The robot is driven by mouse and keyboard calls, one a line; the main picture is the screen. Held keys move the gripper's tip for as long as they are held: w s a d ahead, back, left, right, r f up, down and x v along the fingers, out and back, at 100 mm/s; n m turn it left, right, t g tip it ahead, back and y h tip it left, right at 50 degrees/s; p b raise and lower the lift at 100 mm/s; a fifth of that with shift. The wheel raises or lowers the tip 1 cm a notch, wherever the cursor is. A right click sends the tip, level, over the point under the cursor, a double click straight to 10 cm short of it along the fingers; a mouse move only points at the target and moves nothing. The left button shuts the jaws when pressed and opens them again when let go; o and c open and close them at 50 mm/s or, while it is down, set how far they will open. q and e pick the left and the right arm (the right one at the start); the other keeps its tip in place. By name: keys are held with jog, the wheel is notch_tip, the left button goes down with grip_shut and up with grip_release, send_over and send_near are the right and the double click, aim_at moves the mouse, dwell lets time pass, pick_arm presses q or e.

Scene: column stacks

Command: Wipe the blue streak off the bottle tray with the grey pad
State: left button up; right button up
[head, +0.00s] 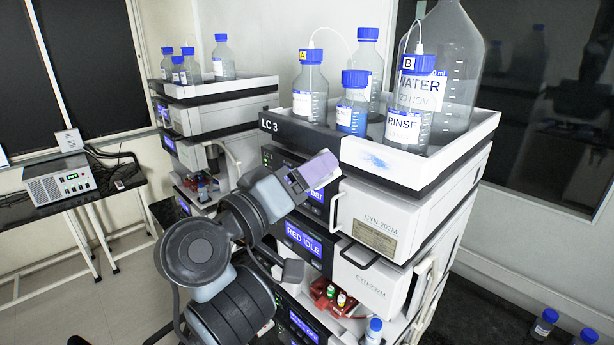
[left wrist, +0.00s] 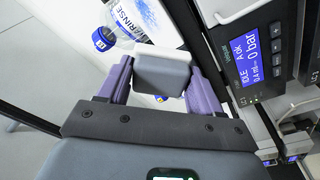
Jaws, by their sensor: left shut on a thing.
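The bottle tray (head: 395,172) is white with a black left section and sits on top of the front instrument stack. The blue streak (head: 372,160) is a speckled smear on its white front wall; it also shows in the left wrist view (left wrist: 150,16). My left gripper (head: 316,170) is just left of the streak and below it, in front of the tray's front side. In the left wrist view its purple fingers are shut on the grey pad (left wrist: 162,70), a small rounded block. The pad looks apart from the streak. My right gripper is not in view.
Bottles stand in the tray, among them RINSE (head: 405,122) and a large WATER bottle (head: 452,75). Instrument handles (head: 336,210) stick out below. A second stack with a bottle tray (head: 215,88) stands behind left. Open floor lies at the left.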

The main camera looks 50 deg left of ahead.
aim_at(355, 153)
pick_arm(q)
jog(key=shift+w, duration=0.5)
jog(key=shift+w+p, duration=0.3)
jog(key=shift+w, duration=0.65)
jog(key=shift+w+f+b, duration=0.25)
jog(key=shift+w+b, duration=0.1)
jog(key=shift+b, duration=0.2)
jog(key=shift+w+r+b, duration=0.2)
jog(key=shift+w+b, duration=1)
jog(key=shift+b, duration=0.05)
jog(key=shift+w+b, duration=0.55)
jog(key=shift+b, duration=0.15)
jog(key=shift+w+b, duration=0.45)
jog(key=shift+b, duration=0.1)
jog(key=shift+r, duration=0.1)
